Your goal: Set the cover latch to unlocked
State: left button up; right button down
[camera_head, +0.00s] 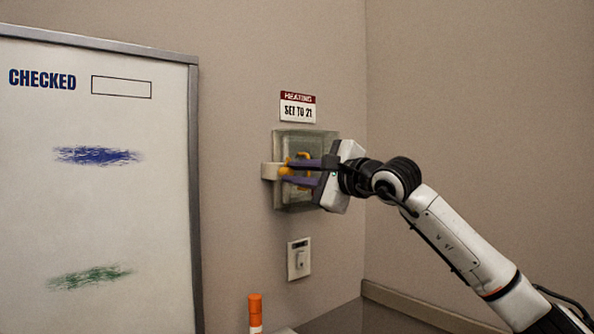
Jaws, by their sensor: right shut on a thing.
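A clear box-shaped cover (291,203) is fixed to the wall below a "HEATING SET TO 21" sign. The gripper hides much of the cover's middle and right side. Which way the latch is set cannot be told. My left gripper is not in view.
The heating sign (298,107) is above the cover and a light switch (299,259) is below it. A whiteboard (110,220) marked "CHECKED" fills the left. An orange-capped marker (255,312) stands at the bottom. The wall corner is just right of the cover.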

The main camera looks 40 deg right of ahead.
jog(key=shift+n+p, duration=0.4)
jog(key=shift+n, duration=1.6)
jog(key=c, duration=1.6)
grip_release()
jog(key=shift+c, duration=0.2)
